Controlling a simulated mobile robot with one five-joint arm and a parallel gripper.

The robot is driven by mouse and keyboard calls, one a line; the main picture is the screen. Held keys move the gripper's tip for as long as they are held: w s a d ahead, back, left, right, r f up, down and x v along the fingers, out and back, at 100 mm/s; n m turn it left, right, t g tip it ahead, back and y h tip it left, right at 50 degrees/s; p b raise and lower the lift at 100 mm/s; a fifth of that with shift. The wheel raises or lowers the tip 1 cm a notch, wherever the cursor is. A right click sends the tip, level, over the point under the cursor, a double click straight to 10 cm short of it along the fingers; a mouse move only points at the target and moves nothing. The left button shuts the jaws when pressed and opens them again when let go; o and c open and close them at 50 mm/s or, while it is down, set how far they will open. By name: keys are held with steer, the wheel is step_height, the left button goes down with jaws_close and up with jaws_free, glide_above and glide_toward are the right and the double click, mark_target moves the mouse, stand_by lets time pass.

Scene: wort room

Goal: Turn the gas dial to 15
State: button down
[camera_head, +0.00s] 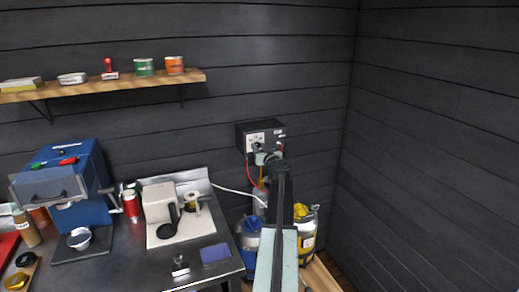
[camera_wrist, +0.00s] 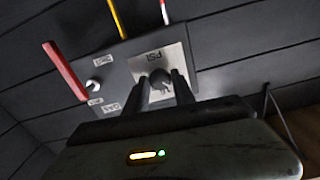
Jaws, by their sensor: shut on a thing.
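The gas dial (camera_wrist: 160,79) is a dark round knob on a pale plate marked PSI, seen upside down in the wrist view. The plate is on a dark control box (camera_wrist: 122,70), which hangs on the back wall in the head view (camera_head: 243,131). My gripper (camera_wrist: 161,84) is shut on the dial, one dark finger on each side of it. The dial's scale and pointer are too small or hidden to read.
A red lever (camera_wrist: 66,72) and a small pale knob (camera_wrist: 93,86) with labels are beside the dial. Yellow (camera_wrist: 117,18) and red (camera_wrist: 164,12) hoses leave the box. Blue (camera_head: 248,236) and yellow (camera_head: 309,232) cylinders stand below. A steel counter (camera_head: 125,262) with equipment is at left.

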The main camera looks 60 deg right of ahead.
steer(key=m, duration=0.4)
steer(key=shift+m, duration=2.5)
steer(key=c, duration=1.1)
jaws_free()
steer(key=v, duration=0.7)
steer(key=shift+s+a, duration=0.25)
steer(key=shift+a, duration=0.05)
